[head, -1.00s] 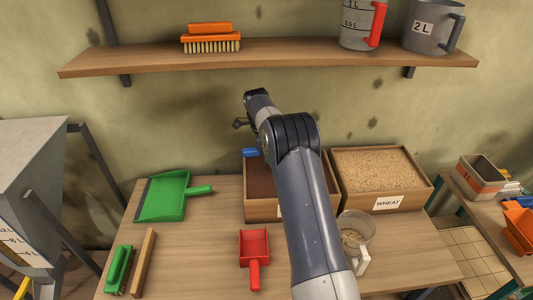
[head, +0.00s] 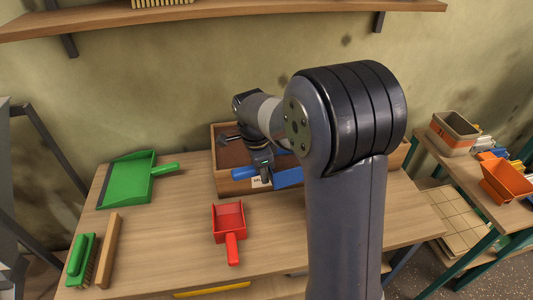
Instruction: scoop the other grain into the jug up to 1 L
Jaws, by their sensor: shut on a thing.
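My gripper (head: 262,172) is shut on the handle of a blue scoop (head: 288,178). The scoop is in front of the front wall of a wooden box (head: 232,185). The box's partly hidden label (head: 260,182) cannot be read. Dark brown grain (head: 231,152) shows inside the box at its left. I cannot tell whether the scoop holds grain, or whether it touches the box. My arm hides most of the wheat box; only its right edge (head: 399,155) shows. The clear jug is hidden behind my arm.
A red scoop (head: 229,222), a green dustpan (head: 129,181), a green brush (head: 82,258) and a wooden bar (head: 107,250) lie on the table (head: 170,240). A shelf (head: 230,9) runs above. A side table with bins (head: 455,134) stands at right.

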